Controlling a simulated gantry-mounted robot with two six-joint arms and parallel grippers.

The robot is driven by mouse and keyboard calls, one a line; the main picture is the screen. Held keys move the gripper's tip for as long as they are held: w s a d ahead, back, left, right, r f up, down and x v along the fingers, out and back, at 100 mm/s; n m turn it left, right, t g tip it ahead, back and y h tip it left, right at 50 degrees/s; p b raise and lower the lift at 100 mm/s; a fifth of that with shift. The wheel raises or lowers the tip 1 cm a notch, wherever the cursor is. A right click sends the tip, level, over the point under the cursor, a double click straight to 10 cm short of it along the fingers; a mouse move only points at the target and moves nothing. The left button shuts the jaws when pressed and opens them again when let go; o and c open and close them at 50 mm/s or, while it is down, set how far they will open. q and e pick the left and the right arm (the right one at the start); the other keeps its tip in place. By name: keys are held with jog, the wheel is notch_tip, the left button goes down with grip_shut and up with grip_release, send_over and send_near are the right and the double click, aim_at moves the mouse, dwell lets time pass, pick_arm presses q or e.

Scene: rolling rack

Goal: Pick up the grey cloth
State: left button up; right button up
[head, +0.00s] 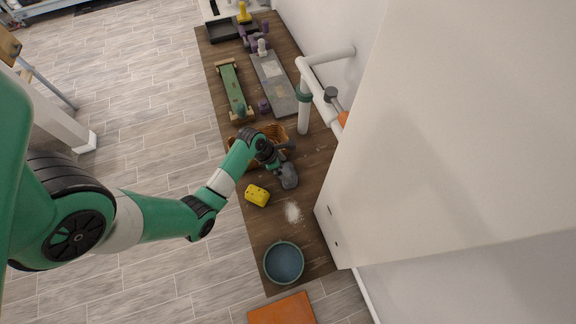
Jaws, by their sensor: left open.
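The grey cloth (289,179) lies crumpled on the dark wooden surface (309,240), near the middle of the head view. My left gripper (282,161) is open and sits right at the cloth's upper end. It partly covers that end, so I cannot tell whether its fingers touch the cloth. My right gripper is not in view.
A yellow sponge (257,195) lies left of the cloth, with white powder (292,212) below it. A brown basket (237,161) is behind my gripper. A blue bowl (284,263) stands near the front end. A white pipe (304,112) and a white cabinet (420,130) bound the right side.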

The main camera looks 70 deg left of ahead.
aim_at(288, 170)
pick_arm(q)
jog(key=shift+x, duration=1.5)
jog(key=c, duration=1.1)
jog(key=shift+r, duration=0.1)
